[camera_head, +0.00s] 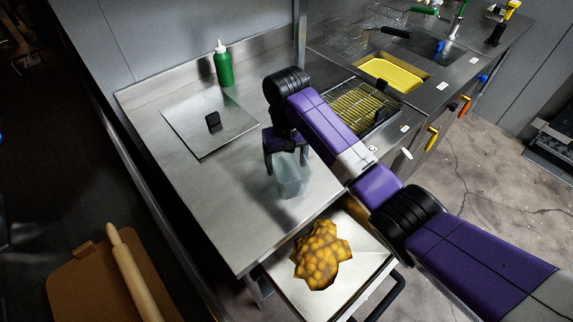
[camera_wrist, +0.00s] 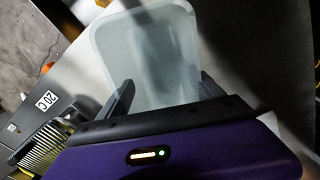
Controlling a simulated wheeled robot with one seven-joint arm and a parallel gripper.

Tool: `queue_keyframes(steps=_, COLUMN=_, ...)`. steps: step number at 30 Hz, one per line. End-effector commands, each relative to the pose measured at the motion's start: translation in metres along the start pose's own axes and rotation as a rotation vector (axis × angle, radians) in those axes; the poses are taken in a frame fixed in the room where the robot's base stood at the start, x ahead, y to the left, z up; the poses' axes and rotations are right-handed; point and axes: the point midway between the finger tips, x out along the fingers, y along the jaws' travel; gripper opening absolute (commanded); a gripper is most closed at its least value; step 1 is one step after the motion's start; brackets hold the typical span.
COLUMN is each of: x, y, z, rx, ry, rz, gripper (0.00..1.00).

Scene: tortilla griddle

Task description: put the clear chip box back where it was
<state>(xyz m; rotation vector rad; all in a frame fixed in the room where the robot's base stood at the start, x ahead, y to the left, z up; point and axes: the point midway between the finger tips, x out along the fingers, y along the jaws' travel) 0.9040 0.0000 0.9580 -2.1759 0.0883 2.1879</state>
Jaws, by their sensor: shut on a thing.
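The clear chip box (camera_head: 291,178) is a pale, see-through container over the steel counter, near its front right edge. It also shows in the wrist view (camera_wrist: 145,50), between the two dark fingers. My gripper (camera_head: 284,157) points down and is shut on the box; it also shows in the wrist view (camera_wrist: 163,90). The box looks empty. I cannot tell whether its base touches the counter or hangs just above it.
A green bottle (camera_head: 223,66) and a flat steel plate with a black handle (camera_head: 212,121) are at the back left. A fryer with a wire rack (camera_head: 357,106) is behind my arm. The counter's left front is clear.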

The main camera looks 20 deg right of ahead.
Motion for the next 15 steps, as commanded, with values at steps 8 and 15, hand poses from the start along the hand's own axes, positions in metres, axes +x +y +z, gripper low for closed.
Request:
queue_keyframes(steps=8, x=0.015, y=0.000, z=-0.001, rx=-0.001, ry=0.002, rz=0.000, gripper=0.28)
queue_keyframes(steps=15, x=0.018, y=0.000, z=0.000, rx=-0.001, ry=0.001, rz=0.000, gripper=0.28)
